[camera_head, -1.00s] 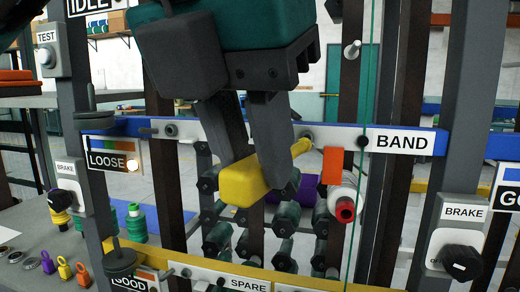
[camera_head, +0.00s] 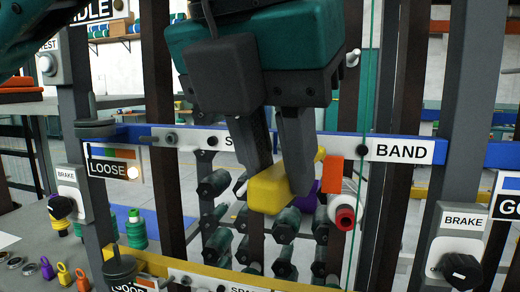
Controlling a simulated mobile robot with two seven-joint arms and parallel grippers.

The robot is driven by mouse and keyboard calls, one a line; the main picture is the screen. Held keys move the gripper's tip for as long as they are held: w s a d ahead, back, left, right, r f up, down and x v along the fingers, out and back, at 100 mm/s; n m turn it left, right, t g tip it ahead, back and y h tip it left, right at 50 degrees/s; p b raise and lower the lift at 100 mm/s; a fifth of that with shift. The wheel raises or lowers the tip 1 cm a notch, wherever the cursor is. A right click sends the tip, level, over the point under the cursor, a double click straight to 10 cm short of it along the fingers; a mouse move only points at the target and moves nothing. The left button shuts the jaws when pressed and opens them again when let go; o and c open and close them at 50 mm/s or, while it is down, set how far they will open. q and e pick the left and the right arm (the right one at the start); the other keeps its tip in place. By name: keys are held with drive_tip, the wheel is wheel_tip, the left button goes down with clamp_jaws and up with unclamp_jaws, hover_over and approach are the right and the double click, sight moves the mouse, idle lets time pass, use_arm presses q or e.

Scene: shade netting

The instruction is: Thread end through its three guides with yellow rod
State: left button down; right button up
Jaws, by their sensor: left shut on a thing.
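My left gripper (camera_head: 282,180) is shut on the yellow rod (camera_head: 266,190), whose thick block-like end sits between the fingers. Its thin end (camera_head: 321,154) points up and to the right, close to the blue rail. A thin green thread (camera_head: 368,80) runs straight up and down to the right of the gripper, passing beside the BAND label. The thread's loose end and the three guides cannot be made out for certain. My right gripper is not in view.
A blue rail (camera_head: 345,148) crosses behind the gripper, with a BAND label (camera_head: 403,150). An orange tag (camera_head: 334,172) and a white-and-red spool (camera_head: 344,217) are just right of the rod. Several dark green spools (camera_head: 286,225) lie behind. Brake switches (camera_head: 460,250) flank the frame.

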use_arm(q)
drive_tip(key=shift+w+d+p, duration=0.2)
drive_tip(key=shift+w+d, duration=0.2)
drive_tip(key=shift+d, duration=0.2)
drive_tip(key=shift+w+d+p, duration=0.2)
drive_tip(key=shift+w+d, duration=0.15)
drive_tip(key=shift+d, duration=0.2)
drive_tip(key=s+b, duration=0.1)
drive_tip(key=s, duration=0.1)
drive_tip(key=s+a+b, duration=0.1)
drive_tip(key=s, duration=0.1)
drive_tip(key=shift+a, duration=0.1)
idle(0.3)
drive_tip(key=shift+w, duration=0.1)
drive_tip(key=shift+w+d+p, duration=0.3)
drive_tip(key=shift+w+d, duration=0.15)
drive_tip(key=shift+d, duration=0.3)
drive_tip(key=shift+w+d+p, duration=0.35)
drive_tip(key=shift+w+d, duration=0.15)
drive_tip(key=shift+d, duration=0.2)
drive_tip(key=shift+w+d+p, duration=0.3)
drive_tip(key=shift+w+d, duration=0.15)
drive_tip(key=shift+d, duration=0.3)
